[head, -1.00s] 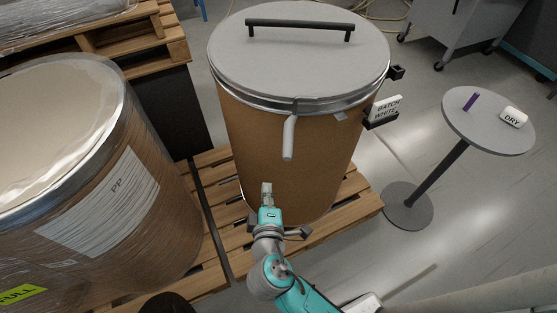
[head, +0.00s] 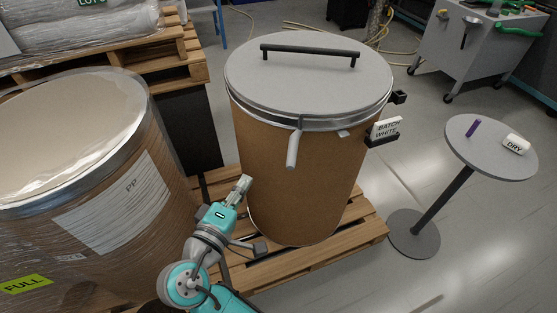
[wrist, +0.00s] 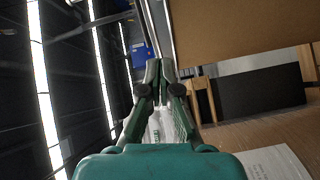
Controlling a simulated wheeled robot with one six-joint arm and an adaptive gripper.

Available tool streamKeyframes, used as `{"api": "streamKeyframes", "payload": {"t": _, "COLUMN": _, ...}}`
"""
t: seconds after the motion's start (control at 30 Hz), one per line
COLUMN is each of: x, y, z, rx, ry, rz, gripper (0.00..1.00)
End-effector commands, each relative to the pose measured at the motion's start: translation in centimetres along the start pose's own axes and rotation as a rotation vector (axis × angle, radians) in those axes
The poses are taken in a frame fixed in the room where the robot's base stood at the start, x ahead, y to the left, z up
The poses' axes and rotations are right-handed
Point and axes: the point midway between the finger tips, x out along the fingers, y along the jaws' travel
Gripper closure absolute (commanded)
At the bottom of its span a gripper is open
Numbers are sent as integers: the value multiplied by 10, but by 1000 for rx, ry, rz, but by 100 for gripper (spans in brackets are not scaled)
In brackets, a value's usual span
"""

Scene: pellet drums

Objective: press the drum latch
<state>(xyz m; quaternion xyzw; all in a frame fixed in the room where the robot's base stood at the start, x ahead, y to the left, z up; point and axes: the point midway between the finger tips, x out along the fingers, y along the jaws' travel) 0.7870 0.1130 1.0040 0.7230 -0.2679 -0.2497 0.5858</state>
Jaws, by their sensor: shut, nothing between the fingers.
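The drum (head: 300,190) is a brown fibre drum with a grey lid (head: 308,75) and a metal rim band, standing upright on a wooden pallet. Its latch (head: 293,148) is a light grey lever hanging down from the band at the front. My gripper (head: 243,183) is shut and empty, in front of the drum's left side, lower than the latch and to its left. In the wrist view my gripper (wrist: 162,70) has its fingertips together, with the brown drum wall (wrist: 245,35) at the upper right. The latch is not recognisable in the wrist view.
A wrapped drum (head: 75,160) stands close on the left. A holder with a "BATCH WHITE" card (head: 386,128) juts from the drum's right side. A small round table (head: 480,155) stands right, bearing a purple item and a "DRY" block. Floor between is clear.

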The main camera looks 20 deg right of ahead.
Motion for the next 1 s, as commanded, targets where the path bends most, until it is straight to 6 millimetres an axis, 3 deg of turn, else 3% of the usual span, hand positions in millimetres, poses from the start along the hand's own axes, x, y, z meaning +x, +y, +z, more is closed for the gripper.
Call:
{"api": "streamKeyframes", "payload": {"t": 0.27, "x": 6, "y": 0, "z": 0, "rx": 0, "ry": 0, "rz": 0, "gripper": 100}}
{"api": "streamKeyframes", "payload": {"t": 0.83, "x": 103, "y": 0, "z": 1, "rx": 0, "ry": -3, "rz": 1, "gripper": 100}}
{"api": "streamKeyframes", "payload": {"t": 1.0, "x": 107, "y": -1, "z": 25, "rx": -1, "ry": 0, "rz": -1, "gripper": 100}}
